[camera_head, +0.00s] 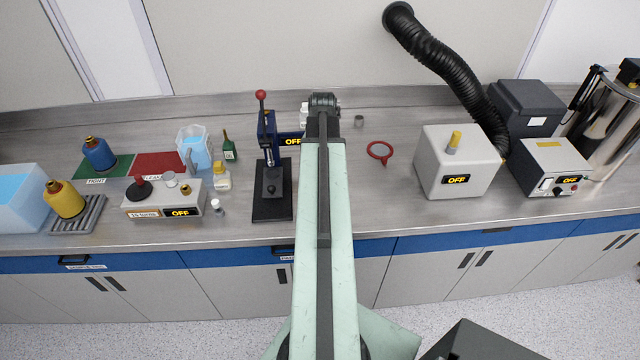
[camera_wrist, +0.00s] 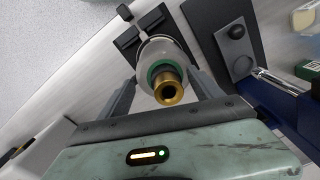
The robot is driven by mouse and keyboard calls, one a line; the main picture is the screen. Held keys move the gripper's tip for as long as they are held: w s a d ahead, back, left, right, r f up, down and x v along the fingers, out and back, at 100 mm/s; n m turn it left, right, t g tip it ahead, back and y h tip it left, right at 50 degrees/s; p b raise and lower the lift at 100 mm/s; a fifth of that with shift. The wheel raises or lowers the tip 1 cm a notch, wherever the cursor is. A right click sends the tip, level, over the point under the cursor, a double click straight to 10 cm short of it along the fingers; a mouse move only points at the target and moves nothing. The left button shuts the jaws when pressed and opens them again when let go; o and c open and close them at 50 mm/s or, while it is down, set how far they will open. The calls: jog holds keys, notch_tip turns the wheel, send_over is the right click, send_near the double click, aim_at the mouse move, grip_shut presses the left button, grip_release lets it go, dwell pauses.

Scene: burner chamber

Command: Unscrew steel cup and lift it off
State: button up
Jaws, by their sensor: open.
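My gripper (camera_head: 322,103) is at the far end of my outstretched arm, over the back of the counter; my arm hides much of what is below it. In the wrist view my gripper (camera_wrist: 164,80) is open, with one finger on each side of a pale round body (camera_wrist: 160,52) that has a green ring and a hollow brass tip (camera_wrist: 168,90). I cannot tell whether the fingers touch it.
A blue press (camera_head: 267,135) with a red-knobbed lever stands close left of my arm. A red ring (camera_head: 380,151) lies to the right. The counter between ring and box is clear.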

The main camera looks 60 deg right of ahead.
jog(key=m, duration=0.4)
jog(key=shift+m, duration=0.4)
jog(key=m, duration=0.5)
jog(key=shift+d, duration=0.1)
grip_shut()
jog(key=n, duration=0.4)
jog(key=shift+w, duration=0.1)
jog(key=n, duration=0.6)
jog(key=shift+n, duration=0.8)
